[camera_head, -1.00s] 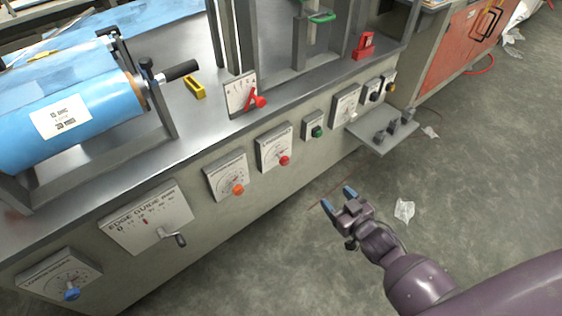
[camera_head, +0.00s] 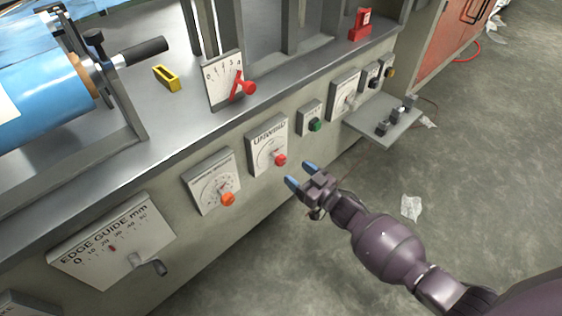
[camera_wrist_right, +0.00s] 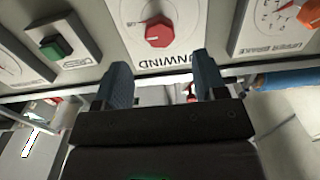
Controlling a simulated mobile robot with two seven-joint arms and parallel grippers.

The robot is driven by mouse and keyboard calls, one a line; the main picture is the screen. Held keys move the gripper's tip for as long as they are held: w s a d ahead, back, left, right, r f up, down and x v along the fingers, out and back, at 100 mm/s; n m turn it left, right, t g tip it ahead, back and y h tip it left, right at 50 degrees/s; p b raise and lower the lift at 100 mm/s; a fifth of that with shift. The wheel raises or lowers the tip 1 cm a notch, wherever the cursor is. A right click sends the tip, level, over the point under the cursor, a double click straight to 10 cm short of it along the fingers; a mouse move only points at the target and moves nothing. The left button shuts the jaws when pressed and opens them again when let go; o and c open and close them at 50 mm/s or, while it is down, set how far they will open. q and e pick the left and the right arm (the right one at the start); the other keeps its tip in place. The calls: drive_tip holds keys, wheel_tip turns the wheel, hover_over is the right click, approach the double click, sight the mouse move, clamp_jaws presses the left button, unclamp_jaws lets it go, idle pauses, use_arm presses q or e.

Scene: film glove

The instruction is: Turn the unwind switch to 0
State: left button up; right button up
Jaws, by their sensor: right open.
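The unwind switch is a red knob (camera_head: 280,160) on a white dial plate (camera_head: 262,138) on the machine's front panel. In the right wrist view the red knob (camera_wrist_right: 159,33) shows ahead of the fingers, above the word UNWIND. My right gripper (camera_head: 301,174) is open and empty, just right of and below the knob in the head view, apart from it. Its two blue fingers (camera_wrist_right: 163,84) show in the wrist view, with the knob between their lines. The dial's numbers are too small to read. My left gripper is not in view.
An orange knob (camera_head: 228,199) sits left of the unwind dial, and a green button (camera_head: 316,125) sits right of it. A red lever (camera_head: 243,87) stands above. A shelf with grey levers (camera_head: 409,121) juts out at the right.

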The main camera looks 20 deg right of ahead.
sight(283, 162)
drive_tip(key=x, duration=0.1)
drive_tip(key=b+x, duration=0.1)
drive_tip(key=x, duration=0.3)
drive_tip(key=shift+f, duration=0.3)
drive_tip(key=shift+w+a+r+b, duration=0.1)
drive_tip(key=shift+w+a+b, duration=0.2)
drive_tip(key=shift+w, duration=0.4)
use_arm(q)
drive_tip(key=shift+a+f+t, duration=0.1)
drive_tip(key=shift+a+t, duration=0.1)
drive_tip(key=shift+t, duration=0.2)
use_arm(e)
drive_tip(key=shift+w+r, duration=0.1)
drive_tip(key=shift+w, duration=0.15)
drive_tip(key=shift+c, duration=0.3)
drive_tip(key=c, duration=0.9)
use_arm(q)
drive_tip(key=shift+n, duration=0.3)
use_arm(e)
drive_tip(key=shift+o, duration=0.2)
